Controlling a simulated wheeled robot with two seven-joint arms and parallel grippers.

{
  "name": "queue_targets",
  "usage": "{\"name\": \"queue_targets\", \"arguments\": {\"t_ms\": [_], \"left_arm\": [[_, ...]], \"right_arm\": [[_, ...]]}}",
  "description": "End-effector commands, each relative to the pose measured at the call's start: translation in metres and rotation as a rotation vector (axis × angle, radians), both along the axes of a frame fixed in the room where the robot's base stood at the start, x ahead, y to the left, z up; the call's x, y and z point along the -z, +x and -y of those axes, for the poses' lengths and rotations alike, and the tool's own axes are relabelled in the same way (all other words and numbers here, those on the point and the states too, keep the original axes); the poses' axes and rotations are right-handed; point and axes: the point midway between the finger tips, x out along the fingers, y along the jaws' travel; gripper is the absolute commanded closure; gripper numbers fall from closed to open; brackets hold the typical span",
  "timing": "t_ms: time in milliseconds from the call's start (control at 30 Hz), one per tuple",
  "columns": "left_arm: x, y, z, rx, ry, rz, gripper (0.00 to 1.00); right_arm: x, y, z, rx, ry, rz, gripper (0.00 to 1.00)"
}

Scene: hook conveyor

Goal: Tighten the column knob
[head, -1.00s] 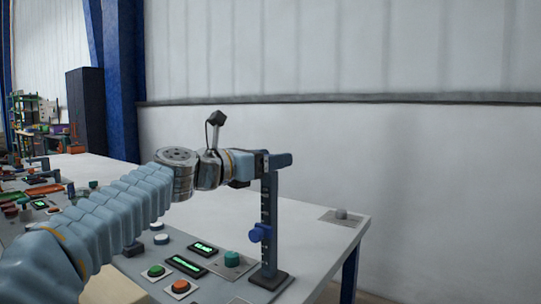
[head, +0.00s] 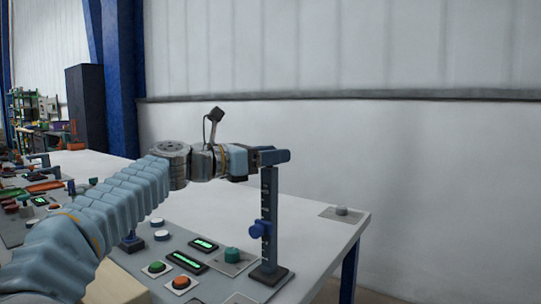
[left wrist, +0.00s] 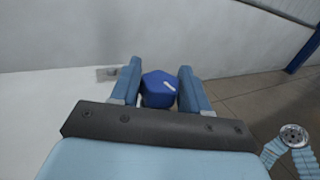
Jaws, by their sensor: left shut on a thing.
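The dark grey column (head: 269,215) stands upright on a base near the right end of the table, with a row of marks along it. A blue clamp with a knob (head: 260,230) sits on its lower part. My left gripper (head: 275,156) is at the column's top, reaching in from the left. In the head view the fingers hide this knob. My right gripper is not in view.
A panel by the column holds green displays (head: 187,261), a teal knob (head: 232,255), a green button (head: 156,267) and an orange button (head: 181,282). A grey plate with a small knob (head: 342,212) lies at the table's right corner. The white table (head: 215,206) behind is clear.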

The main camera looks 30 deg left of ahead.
Motion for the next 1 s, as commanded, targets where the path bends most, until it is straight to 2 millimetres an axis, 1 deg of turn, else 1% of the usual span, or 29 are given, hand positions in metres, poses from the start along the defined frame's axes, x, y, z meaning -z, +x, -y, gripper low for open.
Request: {"name": "queue_targets", "arguments": {"t_ms": [133, 400, 433, 533, 567, 867, 967, 1000], "left_arm": [[0.000, 0.000, 0.000, 0.067, 0.000, 0.001, 0.85], [0.000, 0.000, 0.000, 0.073, 0.001, 0.002, 0.85], [0.000, 0.000, 0.000, 0.073, 0.001, 0.002, 0.53], [0.000, 0.000, 0.000, 0.073, 0.001, 0.002, 0.38], [0.000, 0.000, 0.000, 0.073, 0.001, 0.002, 0.36], [0.000, -0.002, -0.001, 0.072, 0.001, 0.002, 0.36], [0.001, -0.010, -0.007, 0.071, 0.001, 0.002, 0.36], [0.001, -0.016, -0.011, 0.069, 0.003, 0.003, 0.36]], "right_arm": [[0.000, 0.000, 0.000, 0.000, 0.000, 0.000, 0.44], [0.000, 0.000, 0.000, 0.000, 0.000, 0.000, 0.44], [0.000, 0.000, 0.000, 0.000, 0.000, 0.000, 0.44], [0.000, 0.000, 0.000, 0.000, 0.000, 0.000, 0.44], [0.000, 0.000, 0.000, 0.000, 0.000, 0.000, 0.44], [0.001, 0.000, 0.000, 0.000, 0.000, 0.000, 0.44], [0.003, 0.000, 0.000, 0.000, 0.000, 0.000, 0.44], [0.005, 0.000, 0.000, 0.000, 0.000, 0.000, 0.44]]}}
